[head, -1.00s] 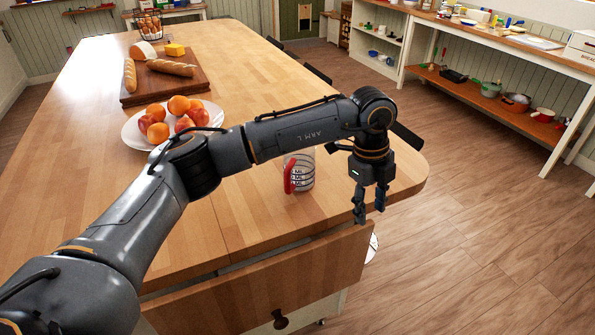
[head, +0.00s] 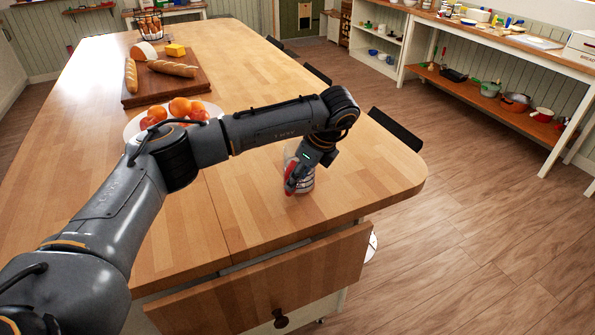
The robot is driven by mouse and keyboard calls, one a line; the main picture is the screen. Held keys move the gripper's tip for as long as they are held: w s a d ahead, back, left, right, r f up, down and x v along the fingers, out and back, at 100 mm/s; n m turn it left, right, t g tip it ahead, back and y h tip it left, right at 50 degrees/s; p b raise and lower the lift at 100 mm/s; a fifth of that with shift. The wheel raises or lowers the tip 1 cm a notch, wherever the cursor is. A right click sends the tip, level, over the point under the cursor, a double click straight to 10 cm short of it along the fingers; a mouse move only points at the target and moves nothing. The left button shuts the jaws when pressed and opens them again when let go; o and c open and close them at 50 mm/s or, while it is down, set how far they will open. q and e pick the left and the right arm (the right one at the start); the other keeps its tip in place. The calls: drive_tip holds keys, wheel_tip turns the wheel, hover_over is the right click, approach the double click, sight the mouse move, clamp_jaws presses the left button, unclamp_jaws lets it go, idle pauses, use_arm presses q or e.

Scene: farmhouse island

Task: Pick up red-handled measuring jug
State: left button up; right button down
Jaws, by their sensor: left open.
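The clear measuring jug (head: 307,182) with a red handle and dark markings stands upright on the wooden island top (head: 260,215), near its front right part. My left gripper (head: 293,183) is tilted down at the jug, with its fingers at the red handle, and it is open. The gripper and wrist cover part of the jug and most of the handle. I cannot tell whether the fingers touch the handle. My right gripper is not in view.
A white plate of oranges and other fruit (head: 180,110) stands behind my left arm. A board with bread and cheese (head: 165,82) lies farther back. A drawer (head: 270,282) is pulled out at the island's front. The island top right of the jug is clear.

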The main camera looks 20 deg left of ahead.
use_arm(q)
drive_tip(key=p+x, duration=0.1)
drive_tip(key=x, duration=0.2)
drive_tip(key=shift+a+f+p, duration=0.2)
drive_tip(key=shift+a+p, duration=0.2)
drive_tip(key=shift+a, duration=0.05)
drive_tip(key=shift+a+f, duration=0.2)
drive_tip(key=shift+f, duration=0.3)
drive_tip(key=shift+d, duration=0.1)
clamp_jaws()
